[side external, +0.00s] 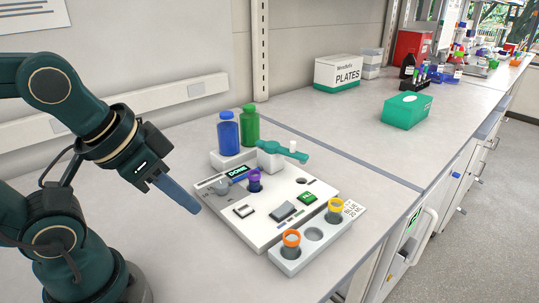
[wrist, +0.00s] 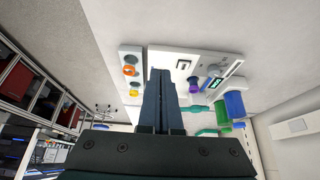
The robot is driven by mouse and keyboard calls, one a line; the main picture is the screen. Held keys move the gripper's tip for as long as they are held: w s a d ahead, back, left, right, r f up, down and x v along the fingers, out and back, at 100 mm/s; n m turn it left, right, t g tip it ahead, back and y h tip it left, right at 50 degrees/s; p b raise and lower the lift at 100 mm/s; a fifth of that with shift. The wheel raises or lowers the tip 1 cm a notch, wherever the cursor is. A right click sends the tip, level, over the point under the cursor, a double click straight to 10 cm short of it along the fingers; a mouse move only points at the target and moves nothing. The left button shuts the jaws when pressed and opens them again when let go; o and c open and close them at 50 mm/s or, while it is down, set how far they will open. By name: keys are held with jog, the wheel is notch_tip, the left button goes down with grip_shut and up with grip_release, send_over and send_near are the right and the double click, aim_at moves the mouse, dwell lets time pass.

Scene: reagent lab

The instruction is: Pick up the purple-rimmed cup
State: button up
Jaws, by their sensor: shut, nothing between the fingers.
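The purple-rimmed cup (side external: 254,180) stands upright in a socket of the white dispensing station (side external: 260,231). It also shows in the wrist view (wrist: 194,87), to the right of the fingers. My gripper (side external: 178,197) is shut and empty. It hangs in the air to the left of the station, apart from the cup. In the wrist view my gripper's closed fingers (wrist: 160,76) cover part of the station.
An orange-rimmed cup (side external: 291,243) and a yellow-rimmed cup (side external: 335,211) stand in a rack (side external: 283,265) along the station's front. A blue bottle (side external: 228,133) and a green bottle (side external: 250,128) stand behind, near a teal lever (side external: 284,151). The bench behind the station is largely clear.

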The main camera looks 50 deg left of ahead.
jog(key=o, duration=1)
